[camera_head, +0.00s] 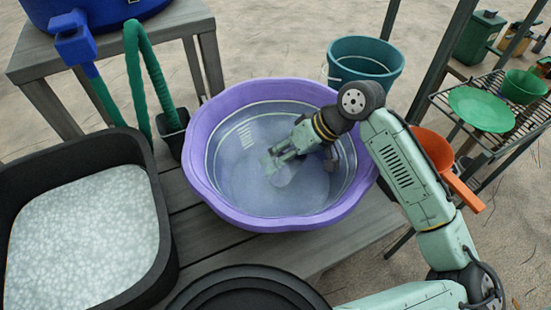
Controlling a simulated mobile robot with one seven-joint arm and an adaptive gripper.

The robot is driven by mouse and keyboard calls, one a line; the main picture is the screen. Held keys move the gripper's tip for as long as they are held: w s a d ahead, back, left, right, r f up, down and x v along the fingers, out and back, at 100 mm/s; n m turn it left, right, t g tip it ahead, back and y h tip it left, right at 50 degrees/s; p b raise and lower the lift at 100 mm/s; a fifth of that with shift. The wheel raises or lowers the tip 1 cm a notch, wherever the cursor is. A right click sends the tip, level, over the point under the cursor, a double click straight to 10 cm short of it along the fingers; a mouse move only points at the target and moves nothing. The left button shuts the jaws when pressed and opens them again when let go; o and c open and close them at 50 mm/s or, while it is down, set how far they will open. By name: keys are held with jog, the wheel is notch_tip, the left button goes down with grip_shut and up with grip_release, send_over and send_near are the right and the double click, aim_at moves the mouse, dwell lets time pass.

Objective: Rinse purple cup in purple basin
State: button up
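The purple basin (201,163) stands on a grey wooden bench. It holds clear, pale water. My gripper (272,166) reaches down into the middle of the basin from the right, at or below the water's surface. A small pale, lavender-grey shape (285,175) shows right at the fingers. It may be the purple cup, partly under water, but its outline is too faint to be sure. I cannot tell whether the fingers are closed on it. No other purple cup shows.
A black tub (160,235) of pale, bubbly contents stands left of the basin. A blue container with a green hose (150,85) is behind it. A teal bucket (365,62), orange scoop (440,160) and wire rack with green plate (481,109) are right. A round black object (248,292) is in front.

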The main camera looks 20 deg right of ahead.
jog(key=shift+d, duration=0.2)
jog(key=shift+w+a, duration=0.2)
jog(key=shift+a, duration=1.05)
jog(key=shift+s+d, duration=0.15)
jog(key=shift+d, duration=0.5)
notch_tip(320, 180, up, 6)
jog(key=p, duration=0.5)
jog(key=shift+r, duration=0.25)
notch_tip(320, 180, up, 14)
jog(key=shift+a, duration=0.15)
dwell(0.5)
